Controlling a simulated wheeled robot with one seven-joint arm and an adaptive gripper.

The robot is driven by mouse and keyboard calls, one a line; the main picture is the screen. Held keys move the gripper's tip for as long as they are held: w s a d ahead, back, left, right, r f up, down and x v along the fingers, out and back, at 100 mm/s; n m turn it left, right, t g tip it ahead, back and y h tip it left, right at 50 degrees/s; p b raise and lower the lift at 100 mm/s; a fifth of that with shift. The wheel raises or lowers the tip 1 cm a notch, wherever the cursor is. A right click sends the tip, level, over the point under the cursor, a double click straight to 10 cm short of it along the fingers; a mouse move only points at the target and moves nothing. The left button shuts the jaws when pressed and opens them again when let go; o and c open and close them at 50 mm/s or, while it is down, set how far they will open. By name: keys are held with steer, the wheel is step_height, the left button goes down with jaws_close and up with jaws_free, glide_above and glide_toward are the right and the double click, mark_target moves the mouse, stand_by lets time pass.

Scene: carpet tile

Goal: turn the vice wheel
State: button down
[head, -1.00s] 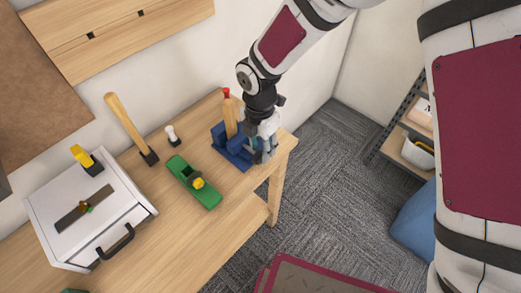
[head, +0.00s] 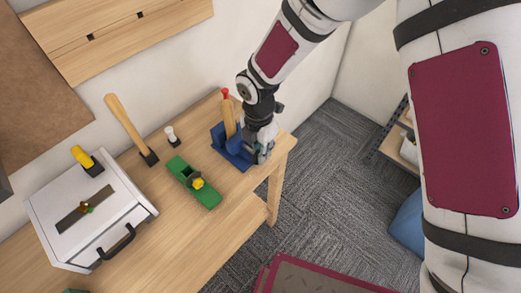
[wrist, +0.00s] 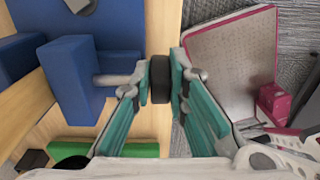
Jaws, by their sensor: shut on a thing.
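The blue vice (head: 222,139) stands near the right end of the workbench, with a wooden piece (head: 230,118) upright in it. In the wrist view the blue vice body (wrist: 75,80) is at the left, and a grey screw shaft (wrist: 118,79) runs from it to the dark vice wheel (wrist: 159,79). My gripper (wrist: 160,82) has its teal fingers on both sides of the wheel, shut on it. In the head view my gripper (head: 263,150) is at the vice's right side, and it hides the wheel there.
A green plane (head: 193,184) lies on the workbench (head: 225,215) left of the vice. Carpet floor lies beyond the bench's right edge.

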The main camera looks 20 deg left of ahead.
steer(key=shift+s+a, duration=0.1)
steer(key=t+h, duration=0.1)
steer(key=t, duration=0.3)
steer(key=shift+s+a+r+h, duration=0.1)
steer(key=shift+s+a+h, duration=0.1)
steer(key=shift+s+h, duration=0.2)
steer(key=t, duration=0.1)
steer(key=t+h, duration=0.1)
steer(key=t, duration=0.2)
steer(key=shift+s+a+f+h+b, duration=0.2)
steer(key=shift+s+h+b, duration=0.1)
steer(key=shift+b, duration=0.1)
steer(key=shift+s+f+t+h+b, duration=0.15)
steer(key=shift+t+h+b, duration=0.5)
steer(key=shift+t, duration=1.05)
steer(key=shift+s, duration=0.1)
steer(key=c, duration=1.6)
jaws_free()
steer(key=shift+o, duration=0.2)
